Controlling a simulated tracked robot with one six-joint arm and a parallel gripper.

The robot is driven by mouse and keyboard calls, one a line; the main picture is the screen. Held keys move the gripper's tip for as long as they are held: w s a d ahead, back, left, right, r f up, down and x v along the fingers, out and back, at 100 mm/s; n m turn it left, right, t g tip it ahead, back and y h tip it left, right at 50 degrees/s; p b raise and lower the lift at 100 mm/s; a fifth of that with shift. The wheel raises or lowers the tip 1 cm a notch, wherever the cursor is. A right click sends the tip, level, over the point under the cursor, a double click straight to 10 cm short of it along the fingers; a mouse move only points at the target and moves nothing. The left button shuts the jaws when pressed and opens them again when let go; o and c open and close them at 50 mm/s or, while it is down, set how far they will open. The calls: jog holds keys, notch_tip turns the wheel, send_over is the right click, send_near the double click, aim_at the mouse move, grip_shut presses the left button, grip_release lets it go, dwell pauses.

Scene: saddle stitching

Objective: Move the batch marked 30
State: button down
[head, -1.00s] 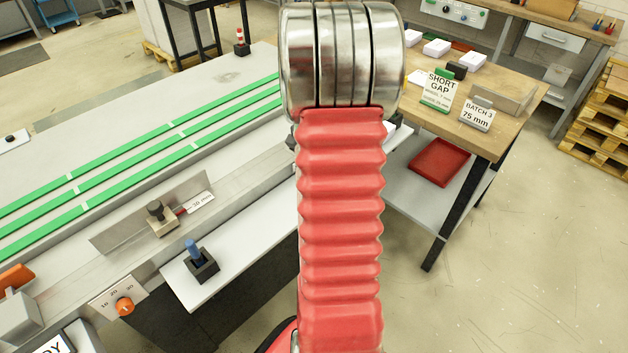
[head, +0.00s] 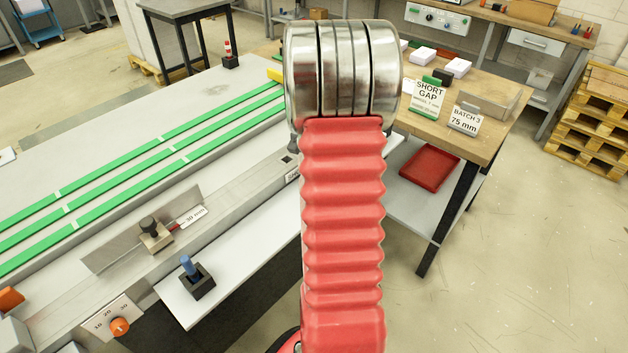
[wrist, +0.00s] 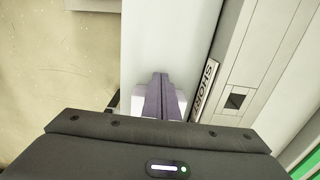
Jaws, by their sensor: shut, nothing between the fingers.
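My gripper shows in the wrist view with its two dark purple-grey fingers (wrist: 161,90) together and nothing between them. They are over a pale shelf strip beside the machine. A whitish block (wrist: 178,104) shows partly behind the fingers; I cannot tell what it is. In the head view my red arm hides the gripper. No batch marked 30 can be made out. A plate reading "30 mm" (head: 192,217) is by a metal stop (head: 155,236) on the machine rail. A sign reading "BATCH 3 75 mm" (head: 465,121) stands on the wooden bench.
Green belts (head: 120,180) run along the machine at left. A blue-handled peg in a black holder (head: 196,280) stands on the front shelf. A dial with an orange knob (head: 120,326) is at lower left. A "SHORT GAP" sign (head: 428,98) and white stacks (head: 457,67) are on the bench; a red tray (head: 430,166) lies below.

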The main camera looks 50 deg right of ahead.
jog(key=a, duration=0.3)
jog(key=shift+w+a, duration=0.1)
jog(key=shift+a, duration=0.05)
notch_tip(320, 180, up, 10)
dwell(0.8)
jog(key=s+a+r+n+t, duration=0.2)
jog(key=a+n, duration=0.4)
jog(key=a, duration=0.6)
jog(key=s+a+r+n+t, duration=0.1)
jog(key=s+a+r+n, duration=0.2)
jog(key=a, duration=0.9)
jog(key=s+a+r+n+t, duration=0.2)
jog(key=a+r+n, duration=0.1)
jog(key=a+n, duration=0.6)
jog(key=a, duration=0.3)
jog(key=shift+s+r+n+t, duration=0.25)
jog(key=shift+s+n+t, duration=0.05)
jog(key=shift+s, duration=0.1)
